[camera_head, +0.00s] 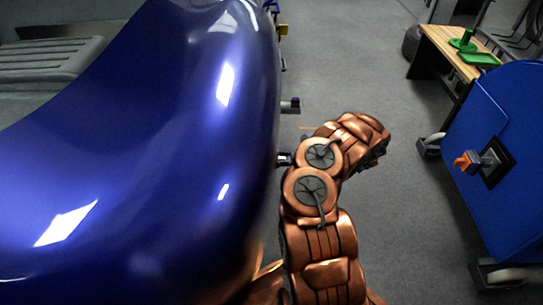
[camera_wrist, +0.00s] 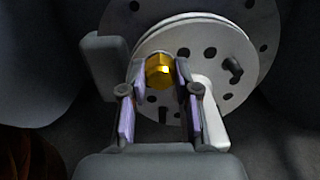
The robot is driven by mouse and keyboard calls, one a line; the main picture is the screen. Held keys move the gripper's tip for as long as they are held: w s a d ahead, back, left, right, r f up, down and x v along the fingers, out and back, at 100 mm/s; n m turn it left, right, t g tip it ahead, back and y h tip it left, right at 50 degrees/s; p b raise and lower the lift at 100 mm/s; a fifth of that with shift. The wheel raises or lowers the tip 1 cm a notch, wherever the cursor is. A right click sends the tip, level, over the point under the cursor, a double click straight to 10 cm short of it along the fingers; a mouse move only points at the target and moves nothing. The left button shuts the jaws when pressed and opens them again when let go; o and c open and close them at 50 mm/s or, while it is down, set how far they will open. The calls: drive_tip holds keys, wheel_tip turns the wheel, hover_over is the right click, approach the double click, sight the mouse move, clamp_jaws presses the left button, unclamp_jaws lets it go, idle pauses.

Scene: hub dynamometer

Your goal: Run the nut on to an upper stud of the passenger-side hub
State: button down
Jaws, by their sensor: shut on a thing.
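A gold hex nut (camera_wrist: 159,70) is between the fingertips of my gripper (camera_wrist: 160,78) in the wrist view, which is shut on it. Beyond the nut is the pale round hub (camera_wrist: 215,38), a disc with several dark holes. A dark stud (camera_wrist: 235,68) sticks out of the hub to the right of the nut. The nut overlaps the hub's face in the picture. Whether it touches a stud behind it is hidden by the nut and fingers. In the head view my copper arm reaches beside the blue car body (camera_head: 150,150), and the nut cannot be made out.
The glossy blue car body fills the left of the head view. A blue cabinet (camera_head: 505,165) on casters, with an orange-handled switch (camera_head: 467,161), stands at the right. A wooden bench (camera_head: 440,45) with green items (camera_head: 478,58) is behind it. Grey floor between is clear.

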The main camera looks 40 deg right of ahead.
drive_tip(key=shift+s+a+f, duration=0.1)
drive_tip(key=c, duration=1.1)
unclamp_jaws()
drive_tip(key=n+b, duration=1.2)
drive_tip(key=b, duration=0.1)
drive_tip(key=shift+b, duration=0.35)
drive_tip(key=shift+c, duration=0.3)
